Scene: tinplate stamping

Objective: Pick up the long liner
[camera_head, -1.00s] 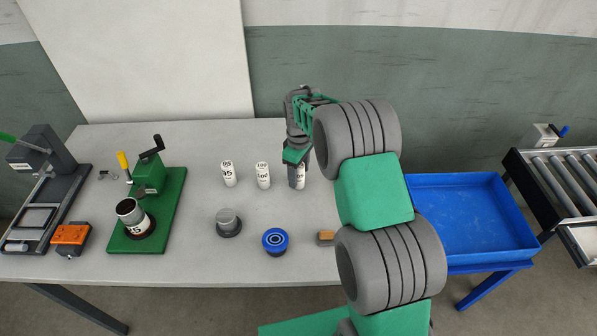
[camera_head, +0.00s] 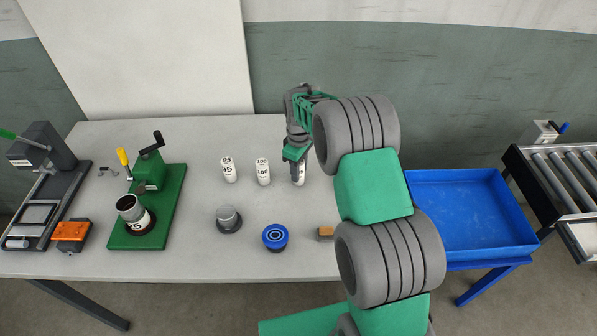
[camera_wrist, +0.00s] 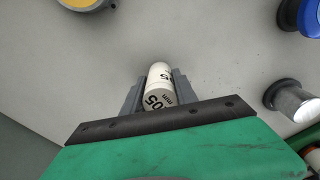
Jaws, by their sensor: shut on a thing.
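The long liner (camera_head: 300,177) is a white cylinder at the right end of a row of three on the grey table. In the wrist view, the liner (camera_wrist: 159,88) shows black markings reading "05" and "mm". My gripper (camera_head: 298,172) reaches down over it with its fingers shut on its sides; the fingers (camera_wrist: 158,92) flank it in the wrist view. The fingers and arm hide part of it in the head view. I cannot tell whether its base touches the table. Two other liners, marked 100 (camera_head: 263,172) and 95 (camera_head: 229,170), stand upright to the left.
A grey knob (camera_head: 229,219), a blue round piece (camera_head: 275,237) and a small brown-topped block (camera_head: 325,233) are in front. A green-based press (camera_head: 170,205) holding a can and an orange box (camera_head: 71,235) are left. A blue tray (camera_head: 470,215) and roller conveyor (camera_head: 560,180) are right.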

